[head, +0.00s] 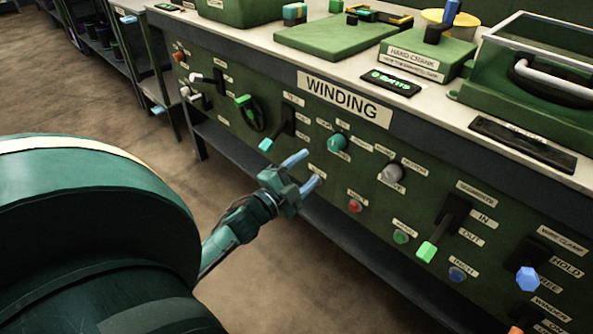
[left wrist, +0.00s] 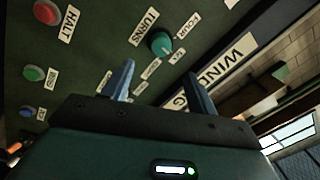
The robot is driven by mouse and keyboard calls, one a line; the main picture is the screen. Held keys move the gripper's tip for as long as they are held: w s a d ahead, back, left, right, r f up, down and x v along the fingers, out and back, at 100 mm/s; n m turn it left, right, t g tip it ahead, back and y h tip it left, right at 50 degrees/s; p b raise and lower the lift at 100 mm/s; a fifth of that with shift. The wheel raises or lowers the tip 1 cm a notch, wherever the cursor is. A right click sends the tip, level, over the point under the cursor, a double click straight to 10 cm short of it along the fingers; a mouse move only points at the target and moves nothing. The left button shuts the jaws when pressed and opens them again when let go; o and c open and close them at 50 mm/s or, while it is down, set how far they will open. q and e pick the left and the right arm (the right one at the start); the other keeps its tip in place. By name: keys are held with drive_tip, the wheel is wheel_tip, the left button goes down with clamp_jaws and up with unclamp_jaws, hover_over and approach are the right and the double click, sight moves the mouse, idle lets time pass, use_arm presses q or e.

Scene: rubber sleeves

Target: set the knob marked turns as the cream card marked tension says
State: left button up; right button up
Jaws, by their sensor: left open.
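The knob marked turns is a teal knob (head: 337,142) on the green front panel under the WINDING sign, with small pale labels around it. In the left wrist view the teal knob (left wrist: 160,43) sits beside the TURNS label (left wrist: 143,27), ahead of the fingers. Its exact pointer setting is too small to tell. My left gripper (head: 303,171) is open and empty, in front of the panel, below and left of the knob and apart from it. Its two blue fingers also show in the left wrist view (left wrist: 160,82). I cannot make out a cream card marked tension. My right gripper is not in view.
Near the knob are a grey knob (head: 392,173), a red button (head: 355,206), a lever with a teal handle (head: 279,131) and a green-tipped lever (head: 432,240). A blue knob (head: 528,279) is further right. The bench top (head: 290,68) holds green machines. Bare floor lies at left.

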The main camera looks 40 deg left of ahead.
use_arm(q)
drive_tip(key=shift+s+f, duration=0.1)
drive_tip(key=shift+s, duration=1.3)
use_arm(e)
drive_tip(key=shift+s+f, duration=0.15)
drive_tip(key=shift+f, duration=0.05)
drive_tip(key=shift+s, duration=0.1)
